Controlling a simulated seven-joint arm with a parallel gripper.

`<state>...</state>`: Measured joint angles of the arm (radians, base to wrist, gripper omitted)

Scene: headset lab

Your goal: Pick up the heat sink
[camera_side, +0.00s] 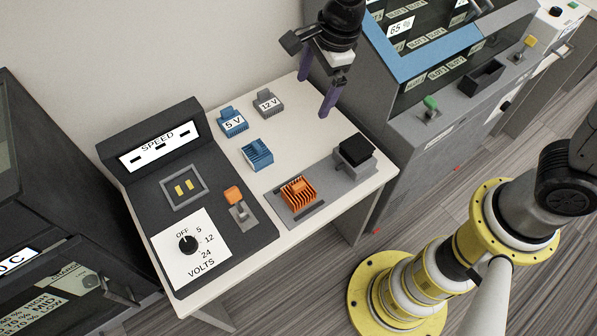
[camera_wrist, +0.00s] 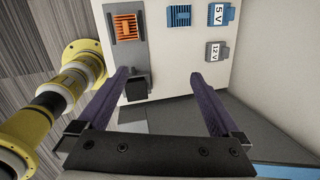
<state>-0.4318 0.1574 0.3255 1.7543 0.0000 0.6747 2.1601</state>
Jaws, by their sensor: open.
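Two finned blocks look like heat sinks. An orange one (camera_side: 299,195) sits on a grey plate at the front of the white table; it is also at the upper left of the wrist view (camera_wrist: 126,27). A blue one (camera_side: 257,154) sits on the bare table behind it, and shows at the top of the wrist view (camera_wrist: 178,16). My gripper (camera_side: 313,96) is open and empty, raised over the table's back right part, apart from both blocks. In the wrist view its purple fingers (camera_wrist: 167,74) are spread wide, with both finned blocks beyond the tips.
A black block (camera_side: 355,150) stands at the right of the grey plate (camera_side: 330,189). Blue 5 V (camera_side: 233,122) and grey 12 V (camera_side: 268,103) blocks stand at the back. A dark SPEED console (camera_side: 187,215) fills the table's left. A blue-framed machine (camera_side: 420,60) stands right.

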